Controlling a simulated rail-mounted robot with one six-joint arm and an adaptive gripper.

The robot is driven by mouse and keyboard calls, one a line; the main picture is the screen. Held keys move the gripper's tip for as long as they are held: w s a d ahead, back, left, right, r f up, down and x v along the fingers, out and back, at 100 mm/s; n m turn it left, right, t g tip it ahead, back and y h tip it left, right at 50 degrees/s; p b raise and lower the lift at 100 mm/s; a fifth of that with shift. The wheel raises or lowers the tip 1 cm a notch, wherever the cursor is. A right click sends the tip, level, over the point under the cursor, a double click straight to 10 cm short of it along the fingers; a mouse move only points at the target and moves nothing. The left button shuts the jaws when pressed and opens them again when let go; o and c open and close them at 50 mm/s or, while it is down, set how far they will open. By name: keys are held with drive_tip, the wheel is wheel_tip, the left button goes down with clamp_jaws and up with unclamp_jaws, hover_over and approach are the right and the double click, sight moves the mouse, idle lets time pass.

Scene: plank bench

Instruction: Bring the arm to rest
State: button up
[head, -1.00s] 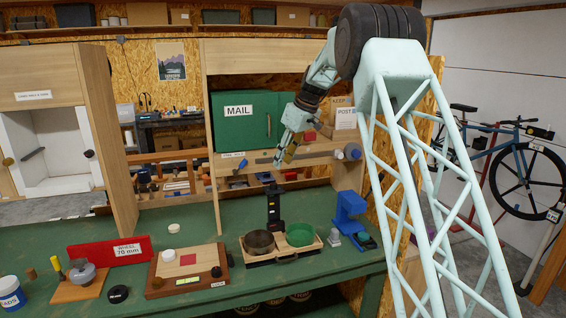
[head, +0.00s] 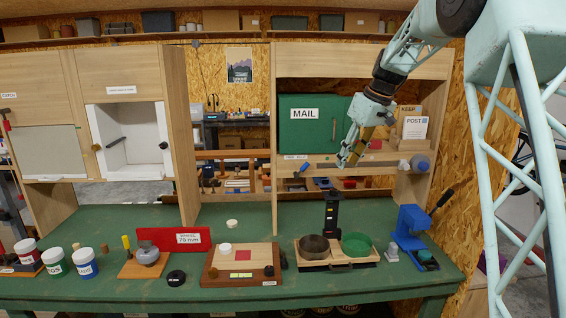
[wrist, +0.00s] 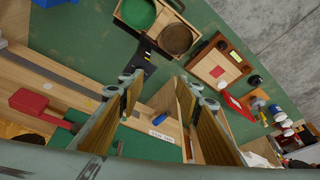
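My gripper (head: 348,164) hangs in the air in front of the shelf unit, below and right of the green MAIL box (head: 305,132). In the wrist view its two fingers stand well apart (wrist: 160,85), with nothing between the tips. The arm comes down from the upper right. The gripper is above the drawer and shelf edge, and I cannot tell its exact distance from them.
The green bench (head: 130,290) holds a scale with a dark bowl (head: 314,248) and a green bowl (head: 356,245), a blue press (head: 412,226), a wooden box (head: 215,270), a red sign (head: 165,240) and several jars. A white-lined open cabinet (head: 130,150) stands at left.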

drive_tip(key=s+a+r+m+b, duration=0.1)
drive_tip(key=s+r, duration=0.1)
drive_tip(key=s, duration=1)
drive_tip(key=s+a+r+m+h+b, duration=0.1)
drive_tip(key=s+r+b, duration=0.1)
drive_tip(key=s, duration=0.9)
drive_tip(key=s+a+r+m+b, duration=0.1)
drive_tip(key=s+r, duration=0.2)
drive_tip(key=s, duration=0.9)
drive_tip(key=s+f+m+b, duration=0.1)
drive_tip(key=s+f, duration=0.3)
drive_tip(key=s, duration=0.7)
drive_tip(key=s+f+m+h+b, duration=0.1)
drive_tip(key=s+f, duration=0.3)
drive_tip(key=s, duration=0.6)
drive_tip(key=s+f+m+b, duration=0.1)
drive_tip(key=s+f, duration=0.4)
drive_tip(key=s, duration=0.6)
drive_tip(key=shift+s+d+m+t+h, duration=0.3)
drive_tip(key=shift+s+d+t, duration=0.05)
drive_tip(key=shift+d+t, duration=0.1)
